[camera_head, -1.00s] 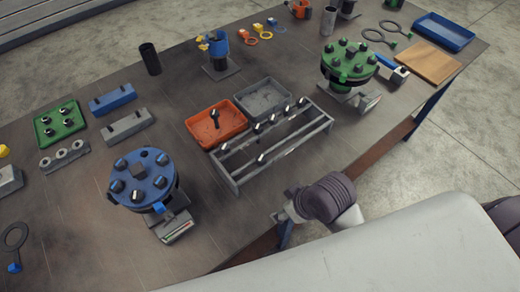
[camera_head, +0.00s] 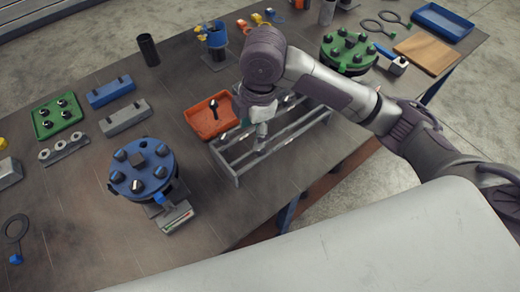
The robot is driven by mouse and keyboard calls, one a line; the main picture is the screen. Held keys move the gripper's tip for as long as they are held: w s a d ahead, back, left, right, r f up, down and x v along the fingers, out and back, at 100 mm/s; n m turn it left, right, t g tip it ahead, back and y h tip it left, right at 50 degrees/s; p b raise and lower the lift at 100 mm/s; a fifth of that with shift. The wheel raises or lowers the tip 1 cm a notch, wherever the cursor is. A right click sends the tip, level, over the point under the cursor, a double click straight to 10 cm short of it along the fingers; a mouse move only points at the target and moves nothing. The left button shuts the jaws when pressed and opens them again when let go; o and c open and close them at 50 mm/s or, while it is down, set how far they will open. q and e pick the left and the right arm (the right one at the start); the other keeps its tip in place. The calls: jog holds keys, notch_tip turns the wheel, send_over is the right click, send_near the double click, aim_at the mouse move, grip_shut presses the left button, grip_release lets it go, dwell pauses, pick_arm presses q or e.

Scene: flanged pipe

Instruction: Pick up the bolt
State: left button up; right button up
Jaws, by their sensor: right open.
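Several dark-headed bolts sit along the grey rail rack (camera_head: 231,171) in the middle of the table; my right arm hides most of them. One dark bolt (camera_head: 213,106) is in the orange tray (camera_head: 203,122) behind the rack. My right gripper (camera_head: 261,144) is over the rack, pointing down with its fingers open among the rails. Whether a bolt stands between its fingers is too small and covered to tell. My left gripper is not in view.
A blue flange (camera_head: 140,172) with black bolts stands left of the rack, and a green flange (camera_head: 348,52) stands at the back right. A blue block (camera_head: 111,92) and a grey block (camera_head: 125,118) lie at the left. The table between blue flange and rack is clear.

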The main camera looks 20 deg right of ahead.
jog(key=w+d+r+n+h, duration=0.1)
jog(key=w+d+r, duration=0.1)
jog(key=d+r, duration=0.1)
jog(key=p, duration=0.1)
send_over(260, 154)
jog(key=w+d, duration=0.1)
notch_tip(260, 154, down, 8)
jog(key=shift+w+r, duration=0.1)
jog(key=shift+w+f+p, duration=0.2)
jog(key=shift+f+p, duration=0.65)
jog(key=shift+f, duration=1.9)
grip_shut()
